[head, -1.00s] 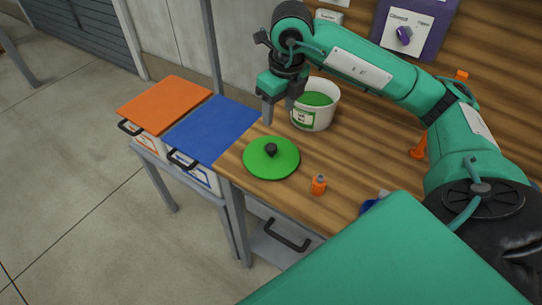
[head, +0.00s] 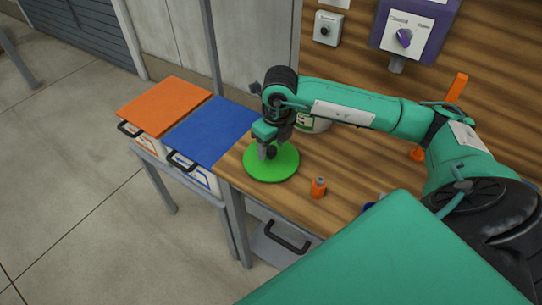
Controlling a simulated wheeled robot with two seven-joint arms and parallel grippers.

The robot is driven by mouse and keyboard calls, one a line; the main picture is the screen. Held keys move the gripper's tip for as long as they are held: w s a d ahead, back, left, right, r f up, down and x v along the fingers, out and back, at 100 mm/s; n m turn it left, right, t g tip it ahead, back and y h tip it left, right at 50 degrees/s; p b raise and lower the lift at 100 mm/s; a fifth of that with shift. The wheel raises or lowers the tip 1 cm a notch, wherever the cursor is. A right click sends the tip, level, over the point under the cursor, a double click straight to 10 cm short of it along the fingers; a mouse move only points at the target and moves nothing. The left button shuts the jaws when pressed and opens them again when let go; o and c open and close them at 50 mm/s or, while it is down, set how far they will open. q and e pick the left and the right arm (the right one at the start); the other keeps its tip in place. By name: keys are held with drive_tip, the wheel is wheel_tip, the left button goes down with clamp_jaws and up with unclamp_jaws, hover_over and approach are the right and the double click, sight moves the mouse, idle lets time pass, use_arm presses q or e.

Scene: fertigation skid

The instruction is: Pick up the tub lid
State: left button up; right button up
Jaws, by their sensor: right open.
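The tub lid (head: 272,169) is a green disc with a dark knob (head: 271,152) in its middle. It lies flat on the wooden bench top near the left end. My right gripper (head: 267,152) is right at the knob, pointing down, with its fingers open; the fingers partly hide the knob. I cannot tell whether they touch it. The white tub (head: 316,125) stands behind, mostly hidden by my right arm. My left gripper is not in view.
Orange-lidded (head: 165,104) and blue-lidded (head: 208,132) bins are at the left. A purple panel with a knob (head: 404,38) and a grey switch box (head: 327,28) are on the back wall.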

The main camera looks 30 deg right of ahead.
wheel_tip(320, 180, down, 2)
drive_tip(key=shift+w+f, duration=0.1)
drive_tip(key=shift+w, duration=0.05)
drive_tip(key=c, duration=1)
drive_tip(key=shift+c, duration=0.2)
